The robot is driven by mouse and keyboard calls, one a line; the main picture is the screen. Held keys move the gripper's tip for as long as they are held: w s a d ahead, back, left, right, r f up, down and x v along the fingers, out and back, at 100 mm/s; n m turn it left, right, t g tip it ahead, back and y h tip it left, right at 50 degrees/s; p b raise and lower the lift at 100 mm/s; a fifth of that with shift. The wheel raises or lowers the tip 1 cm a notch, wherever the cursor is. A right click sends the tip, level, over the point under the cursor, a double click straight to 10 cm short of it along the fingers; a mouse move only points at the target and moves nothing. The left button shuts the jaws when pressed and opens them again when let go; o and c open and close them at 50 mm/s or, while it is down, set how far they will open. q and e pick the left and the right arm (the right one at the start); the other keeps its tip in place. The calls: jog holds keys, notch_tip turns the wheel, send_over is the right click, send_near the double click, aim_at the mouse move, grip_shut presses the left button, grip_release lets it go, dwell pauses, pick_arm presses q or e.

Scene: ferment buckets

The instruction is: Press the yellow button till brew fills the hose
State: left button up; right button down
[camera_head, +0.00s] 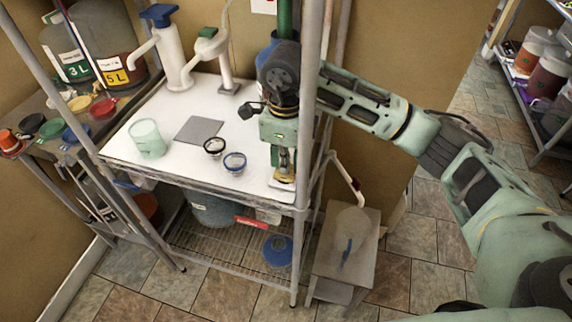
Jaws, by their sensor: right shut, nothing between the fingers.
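My right gripper (283,170) points straight down over the right end of the white-topped rack (185,130). Its fingers are shut, with nothing visible held. A small patch of yellow (284,181) shows right at the fingertips, on or just above a small pale base. The gripper covers most of it, so I cannot tell whether it is the button or whether it is pressed. A pale hose (343,177) with a reddish end runs down beside the rack to a clear vessel (351,222) on a low stool. I cannot make out liquid in the hose. My left gripper is not in view.
Two small round cups (234,161) and a grey square plate (199,130) lie left of the gripper. A greenish cup (147,138) stands farther left. White pumps (172,50) stand behind. A rack post (309,110) rises in front of my right arm.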

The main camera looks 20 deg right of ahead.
jog(key=shift+r+p, duration=0.7)
jog(key=shift+r, duration=0.95)
jog(key=shift+f, duration=0.15)
jog(key=shift+f+b, duration=1.55)
jog(key=shift+f, duration=0.1)
jog(key=shift+r, duration=0.15)
jog(key=shift+r+p, duration=0.8)
jog(key=shift+r, duration=0.85)
